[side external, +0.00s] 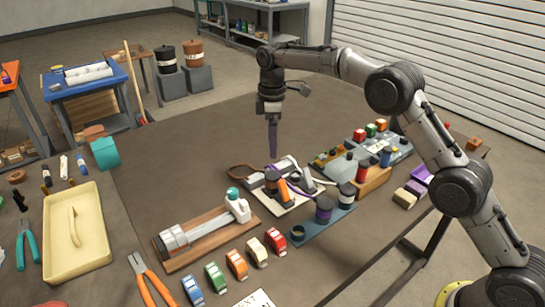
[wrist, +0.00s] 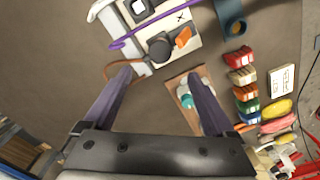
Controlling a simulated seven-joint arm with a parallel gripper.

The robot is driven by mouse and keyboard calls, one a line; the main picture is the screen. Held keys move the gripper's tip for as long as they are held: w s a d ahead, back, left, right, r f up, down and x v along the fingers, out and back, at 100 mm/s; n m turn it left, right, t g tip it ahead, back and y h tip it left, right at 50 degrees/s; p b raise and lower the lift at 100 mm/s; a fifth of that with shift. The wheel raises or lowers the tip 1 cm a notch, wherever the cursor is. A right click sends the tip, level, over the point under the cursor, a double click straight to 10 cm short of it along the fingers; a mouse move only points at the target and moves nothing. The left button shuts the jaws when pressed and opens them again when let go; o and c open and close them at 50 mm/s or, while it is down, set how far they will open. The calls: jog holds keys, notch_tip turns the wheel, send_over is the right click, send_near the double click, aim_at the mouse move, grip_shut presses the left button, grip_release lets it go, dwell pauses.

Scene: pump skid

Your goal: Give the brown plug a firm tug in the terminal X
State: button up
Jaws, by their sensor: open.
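A pale terminal board (side external: 292,205) lies on the table below my gripper, and it also shows in the wrist view (wrist: 192,52). A black X is printed on it beside an orange piece (wrist: 182,38) and a dark round plug body (wrist: 160,48). A brown cable (wrist: 122,64) runs to the dark body, which looks brownish in the side view (side external: 271,178); I cannot tell its exact colour or how deep it sits. My gripper (side external: 273,154) hangs fingers down above the board's back edge, apart from it. In the wrist view its fingers (wrist: 160,73) are wide apart and empty.
A purple cable (wrist: 140,40) crosses the board. A wooden base with a metal fixture and white bottle (side external: 237,206) stands to the front left. Several coloured blocks line the front.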

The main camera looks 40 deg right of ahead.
aim_at(272, 174)
notch_tip(272, 174, down, 13)
dwell(0.5)
grip_shut()
dwell(0.9)
